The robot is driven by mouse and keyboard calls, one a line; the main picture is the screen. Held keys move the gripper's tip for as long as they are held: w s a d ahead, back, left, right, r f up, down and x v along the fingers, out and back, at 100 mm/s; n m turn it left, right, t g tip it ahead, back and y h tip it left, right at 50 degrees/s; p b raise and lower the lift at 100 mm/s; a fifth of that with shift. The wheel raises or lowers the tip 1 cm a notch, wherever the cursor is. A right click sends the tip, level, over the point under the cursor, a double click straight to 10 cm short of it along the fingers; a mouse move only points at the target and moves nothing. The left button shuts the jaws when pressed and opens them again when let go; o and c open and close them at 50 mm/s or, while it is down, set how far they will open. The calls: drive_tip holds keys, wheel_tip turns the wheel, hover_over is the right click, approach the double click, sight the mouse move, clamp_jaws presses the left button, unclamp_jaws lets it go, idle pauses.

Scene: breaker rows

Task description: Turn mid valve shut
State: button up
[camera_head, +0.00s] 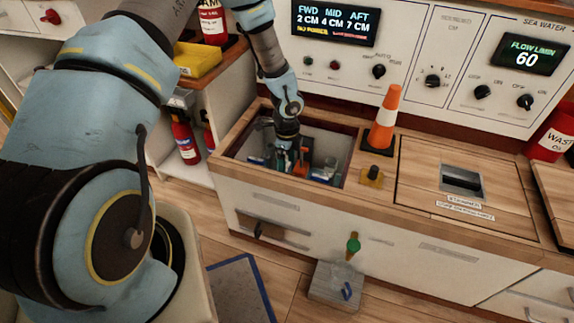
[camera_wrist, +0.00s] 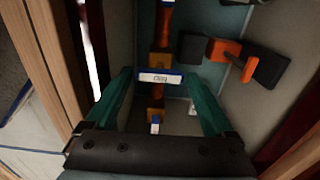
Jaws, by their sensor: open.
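My gripper (camera_head: 287,158) is down inside an open well (camera_head: 338,179) in the wooden counter. In the wrist view its two teal fingers (camera_wrist: 158,78) are apart, with nothing clasped between them. Between and beyond them runs a pipe (camera_wrist: 162,28) with orange and brass parts and a small white label (camera_wrist: 160,77), whose lettering is too small to read surely. A valve handle (camera_wrist: 245,55), orange with black ends, lies up and to the right of the fingers, apart from them. I cannot tell whether it is the mid valve.
Wooden walls close in on both sides of the well. An orange cone (camera_head: 384,120) and a yellow-based black knob (camera_head: 372,176) stand at its right. A panel display (camera_head: 335,19) reads FWD 2 cm, MID 4 cm, AFT 7 cm. A closed wooden hatch (camera_head: 420,180) lies farther right.

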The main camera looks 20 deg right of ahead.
drive_tip(key=shift+c, duration=0.3)
drive_tip(key=c, duration=1)
drive_tip(key=shift+c, duration=0.2)
drive_tip(key=shift+n, duration=0.3)
drive_tip(key=n, duration=0.3)
drive_tip(key=shift+n+p, duration=0.3)
drive_tip(key=shift+p, duration=0.05)
drive_tip(key=n, duration=0.4)
drive_tip(key=shift+r+n+p, duration=0.1)
drive_tip(key=shift+n+p, duration=0.2)
drive_tip(key=shift+p, duration=0.1)
drive_tip(key=n, duration=0.4)
drive_tip(key=shift+p, duration=0.4)
drive_tip(key=n, duration=0.5)
drive_tip(key=shift+p, duration=0.35)
